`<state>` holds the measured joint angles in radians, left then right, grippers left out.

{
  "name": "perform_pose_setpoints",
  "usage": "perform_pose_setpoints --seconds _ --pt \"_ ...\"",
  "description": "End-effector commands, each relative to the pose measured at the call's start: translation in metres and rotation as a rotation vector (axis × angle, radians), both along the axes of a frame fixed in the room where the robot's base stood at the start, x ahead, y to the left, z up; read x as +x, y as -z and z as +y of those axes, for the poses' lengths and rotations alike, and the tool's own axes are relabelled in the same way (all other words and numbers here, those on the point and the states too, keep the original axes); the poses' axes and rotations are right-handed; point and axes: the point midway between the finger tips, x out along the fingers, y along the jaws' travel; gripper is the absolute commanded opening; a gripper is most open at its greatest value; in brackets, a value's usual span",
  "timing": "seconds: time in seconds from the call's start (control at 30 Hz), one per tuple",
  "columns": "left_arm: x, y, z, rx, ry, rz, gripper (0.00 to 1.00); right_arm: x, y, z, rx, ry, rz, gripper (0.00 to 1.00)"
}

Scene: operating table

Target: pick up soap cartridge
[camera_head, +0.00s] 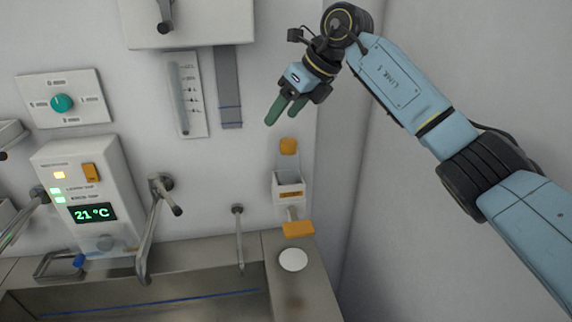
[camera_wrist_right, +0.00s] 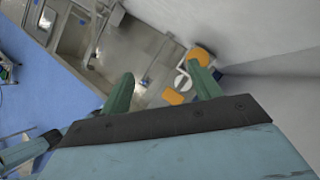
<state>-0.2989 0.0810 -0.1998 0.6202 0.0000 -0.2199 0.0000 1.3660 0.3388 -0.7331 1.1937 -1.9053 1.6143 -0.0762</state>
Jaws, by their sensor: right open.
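A wall-mounted soap dispenser (camera_head: 289,188) hangs on the back wall, with a grey-white open-topped holder. An orange block (camera_head: 288,146) shows just above the holder, and an orange lever (camera_head: 298,228) sticks out below it. I cannot tell which part is the soap cartridge. My right gripper (camera_head: 285,112) has green fingers, open and empty, above the upper orange block and apart from it. In the right wrist view the open fingers (camera_wrist_right: 160,76) show with an orange piece (camera_wrist_right: 198,57) beyond the right finger and another orange piece (camera_wrist_right: 173,97) between them. My left gripper is not in view.
A white disc (camera_head: 293,259) lies on the steel ledge below the dispenser. A steel sink (camera_head: 170,292) and taps (camera_head: 150,225) stand left. A control box (camera_head: 82,190) and dial panel (camera_head: 63,98) are on the wall. A side wall (camera_head: 440,210) rises on the right.

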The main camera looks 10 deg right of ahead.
Motion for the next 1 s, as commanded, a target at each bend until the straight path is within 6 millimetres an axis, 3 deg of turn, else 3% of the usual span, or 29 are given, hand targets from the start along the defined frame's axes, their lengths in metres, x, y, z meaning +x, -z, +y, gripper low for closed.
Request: perform_pose_setpoints --seconds 0.1,0.23,0.6,1.0 --pt "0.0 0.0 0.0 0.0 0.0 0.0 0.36 0.001 -0.018 -0.037 -0.15 0.066 0.026 0.63" --pt "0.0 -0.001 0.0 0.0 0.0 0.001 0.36 0.001 -0.021 -0.053 -0.217 0.099 0.048 0.63" --pt "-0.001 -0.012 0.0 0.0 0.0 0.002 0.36 0.019 0.036 -0.038 -0.223 0.101 0.053 0.63" --pt "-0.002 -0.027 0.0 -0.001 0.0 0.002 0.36 0.034 0.071 -0.024 -0.22 0.099 0.055 0.63"
